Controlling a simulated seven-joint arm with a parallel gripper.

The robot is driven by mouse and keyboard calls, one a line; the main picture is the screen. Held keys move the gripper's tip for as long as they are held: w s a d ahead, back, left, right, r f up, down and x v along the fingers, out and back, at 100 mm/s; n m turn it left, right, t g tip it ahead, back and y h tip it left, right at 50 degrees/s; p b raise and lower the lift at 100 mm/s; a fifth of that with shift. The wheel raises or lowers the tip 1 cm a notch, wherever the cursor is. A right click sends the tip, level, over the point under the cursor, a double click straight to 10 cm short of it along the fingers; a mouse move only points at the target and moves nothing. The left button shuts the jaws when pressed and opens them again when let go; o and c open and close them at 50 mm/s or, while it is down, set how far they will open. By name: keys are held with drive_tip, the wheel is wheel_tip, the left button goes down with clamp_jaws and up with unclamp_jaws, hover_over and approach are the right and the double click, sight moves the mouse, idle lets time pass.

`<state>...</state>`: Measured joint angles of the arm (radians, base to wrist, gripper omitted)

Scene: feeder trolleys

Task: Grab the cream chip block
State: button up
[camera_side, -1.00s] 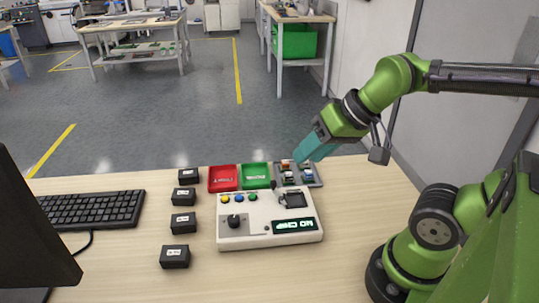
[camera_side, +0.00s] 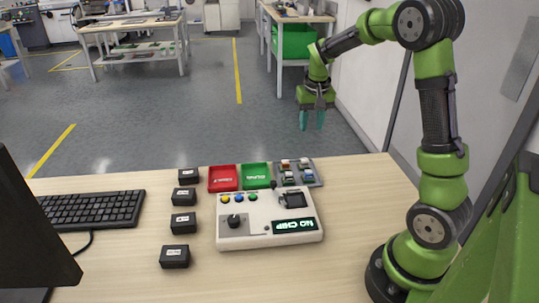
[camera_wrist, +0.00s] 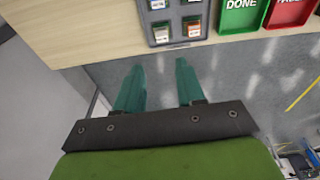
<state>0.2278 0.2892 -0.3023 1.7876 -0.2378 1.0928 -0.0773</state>
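The chip tray (camera_side: 314,182) is grey and holds several small chip blocks at the back right of the tester. A pale block (camera_side: 304,162), which looks cream or white, sits in its far right compartment. This pale block also shows at the lower left of the tray in the wrist view (camera_wrist: 162,31). A reddish-orange block (camera_side: 285,163) sits beside it. My gripper (camera_side: 312,127) hangs beyond the table's far edge, above and apart from the tray, fingers pointing down. In the wrist view my gripper (camera_wrist: 158,75) has its teal fingers apart with nothing between them.
The white tester (camera_side: 262,232) reads "NO CHIP". A red tray (camera_side: 222,188) and a green tray (camera_side: 256,185) stand left of the chip tray. Several black boxes (camera_side: 184,222), a keyboard (camera_side: 85,208) and a monitor (camera_side: 30,245) are at the left.

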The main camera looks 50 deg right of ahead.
hover_over(305, 160)
drive_tip(key=s, duration=0.1)
drive_tip(key=f, duration=0.5)
drive_tip(key=a+f, duration=0.1)
drive_tip(key=f, duration=0.2)
drive_tip(key=shift+f, duration=0.2)
drive_tip(key=shift+w+d+f, duration=0.15)
drive_tip(key=shift+f, duration=0.85)
drive_tip(key=shift+w+d+f, duration=0.15)
drive_tip(key=shift+w+f, duration=0.05)
drive_tip(key=shift+f, duration=0.8)
drive_tip(key=shift+w+d+f, duration=0.15)
drive_tip(key=shift+f, duration=0.85)
clamp_jaws()
